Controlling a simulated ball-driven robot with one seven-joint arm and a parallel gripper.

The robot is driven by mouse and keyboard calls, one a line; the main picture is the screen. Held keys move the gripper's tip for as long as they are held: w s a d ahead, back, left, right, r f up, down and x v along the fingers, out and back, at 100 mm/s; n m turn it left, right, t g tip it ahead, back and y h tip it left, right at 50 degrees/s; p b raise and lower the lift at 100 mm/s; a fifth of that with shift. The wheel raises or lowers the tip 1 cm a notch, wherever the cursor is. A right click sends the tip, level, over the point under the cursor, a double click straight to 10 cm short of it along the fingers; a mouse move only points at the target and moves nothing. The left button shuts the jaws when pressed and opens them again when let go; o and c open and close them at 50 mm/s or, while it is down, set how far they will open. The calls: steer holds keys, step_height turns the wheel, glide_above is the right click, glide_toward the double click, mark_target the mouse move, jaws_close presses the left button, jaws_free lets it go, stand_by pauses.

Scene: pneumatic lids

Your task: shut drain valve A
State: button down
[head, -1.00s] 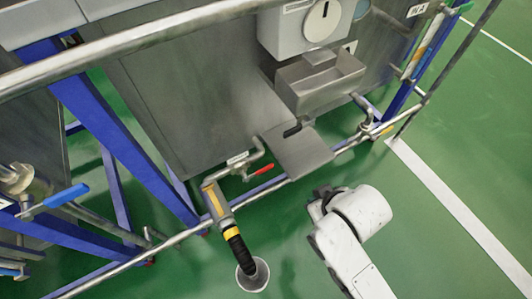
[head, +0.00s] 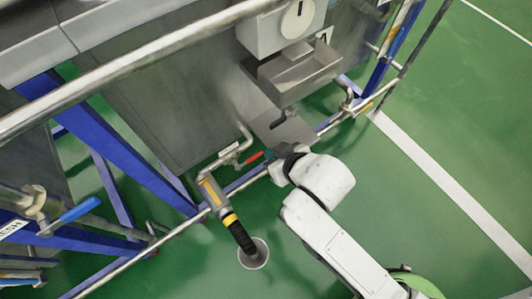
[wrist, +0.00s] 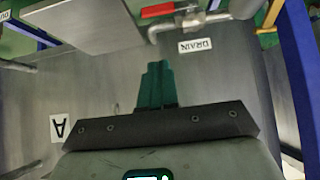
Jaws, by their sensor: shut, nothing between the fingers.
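The drain valve's red handle (head: 252,158) sticks out to the right from its metal valve body (head: 229,160), low in front of the grey tank (head: 150,100). In the wrist view the red handle (wrist: 158,10) lies roughly level at the top edge, beside a pipe above a DRAIN label (wrist: 195,46). An A label (wrist: 60,128) is at the left. My gripper (wrist: 157,82) has its green fingers shut and empty, below and apart from the handle in that picture. In the head view the fingers are hidden by my wrist, right of the handle.
A metal rail (head: 180,232) runs low past the valve. A yellow-banded black hose (head: 240,236) ends in a grey cup (head: 254,256). A flat plate (head: 284,130) and a box-like tray (head: 290,75) jut out nearby. Another valve has a blue handle (head: 70,214). Green floor is open at right.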

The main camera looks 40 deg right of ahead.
steer(key=b, duration=0.3)
glide_above(260, 155)
steer(key=s+a, duration=0.1)
step_height(260, 155, down, 7)
steer(key=shift+s+a+f+b, duration=0.15)
steer(key=shift+f+b, duration=0.25)
steer(key=shift+f, duration=0.2)
steer(key=shift+s+f+b, duration=0.1)
steer(key=shift+f+b, duration=0.25)
steer(key=shift+f, duration=0.8)
steer(key=shift+d+y+p, duration=0.2)
steer(key=shift+y+p, duration=0.1)
steer(key=shift+p, duration=0.1)
steer(key=shift+d+f+m+y+p, duration=0.15)
steer(key=shift+d+f+p, duration=0.05)
steer(key=shift+f+p, duration=0.65)
steer(key=shift+d+f+m+y+p, duration=0.2)
steer(key=shift+f+p, duration=0.4)
steer(key=shift+f, duration=0.45)
